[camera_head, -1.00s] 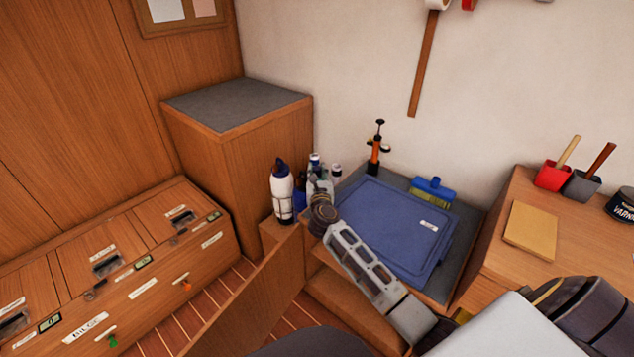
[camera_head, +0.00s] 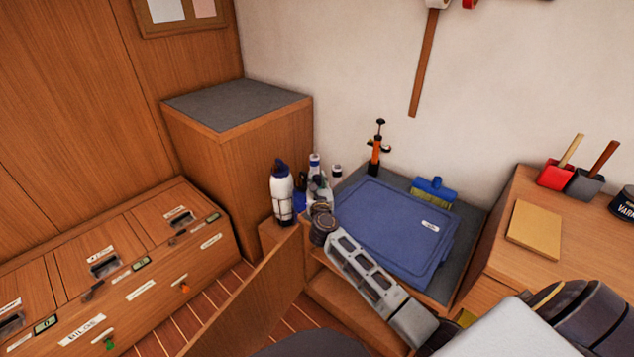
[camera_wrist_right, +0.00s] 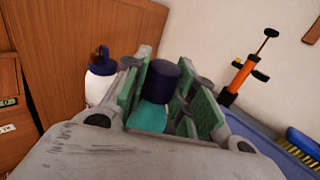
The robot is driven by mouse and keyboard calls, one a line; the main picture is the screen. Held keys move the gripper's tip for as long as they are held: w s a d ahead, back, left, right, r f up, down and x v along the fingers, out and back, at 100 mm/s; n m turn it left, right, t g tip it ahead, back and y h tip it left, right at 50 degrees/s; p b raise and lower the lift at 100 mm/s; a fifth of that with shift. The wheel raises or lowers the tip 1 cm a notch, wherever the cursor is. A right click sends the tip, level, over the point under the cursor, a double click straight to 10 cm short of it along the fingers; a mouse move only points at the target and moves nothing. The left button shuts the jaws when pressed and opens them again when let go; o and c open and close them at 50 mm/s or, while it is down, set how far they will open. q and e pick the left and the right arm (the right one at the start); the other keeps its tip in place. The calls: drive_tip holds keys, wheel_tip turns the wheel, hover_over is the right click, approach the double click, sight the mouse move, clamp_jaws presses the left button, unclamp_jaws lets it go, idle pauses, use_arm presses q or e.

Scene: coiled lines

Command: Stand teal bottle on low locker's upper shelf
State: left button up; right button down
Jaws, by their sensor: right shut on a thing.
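The teal bottle (camera_wrist_right: 148,116), with a dark purple cap (camera_wrist_right: 163,82), is between the green-padded fingers of my right gripper (camera_wrist_right: 165,98) in the right wrist view. That gripper (camera_head: 318,188) is shut on it. In the head view the gripper is among bottles beside the low locker, and I cannot clearly make out the teal bottle there. The low locker (camera_head: 466,222) has a grey top and an open wooden door (camera_head: 262,290). Its inside is partly visible below the top, and my right arm hides much of it. My left gripper is not in view.
A white bottle with a dark cap (camera_head: 282,192) stands left of the gripper, with other bottles close behind. A blue lid (camera_head: 385,222), a blue brush (camera_head: 433,190) and an orange pump (camera_head: 375,155) are on the locker top. A tall cabinet (camera_head: 240,105) stands left.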

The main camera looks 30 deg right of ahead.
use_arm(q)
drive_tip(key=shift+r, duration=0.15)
use_arm(e)
drive_tip(key=c, duration=1.2)
unclamp_jaws()
drive_tip(key=shift+f, duration=0.1)
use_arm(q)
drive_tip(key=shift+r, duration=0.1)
use_arm(e)
drive_tip(key=shift+o, duration=0.2)
drive_tip(key=shift+s+a, duration=0.25)
drive_tip(key=shift+s, duration=0.25)
drive_tip(key=shift+s+a, duration=0.25)
drive_tip(key=shift+s, duration=0.4)
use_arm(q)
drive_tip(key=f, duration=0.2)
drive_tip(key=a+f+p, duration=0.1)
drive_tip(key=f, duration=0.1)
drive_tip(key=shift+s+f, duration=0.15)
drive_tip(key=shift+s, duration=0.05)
use_arm(e)
drive_tip(key=v, duration=0.9)
drive_tip(key=shift+s, duration=0.3)
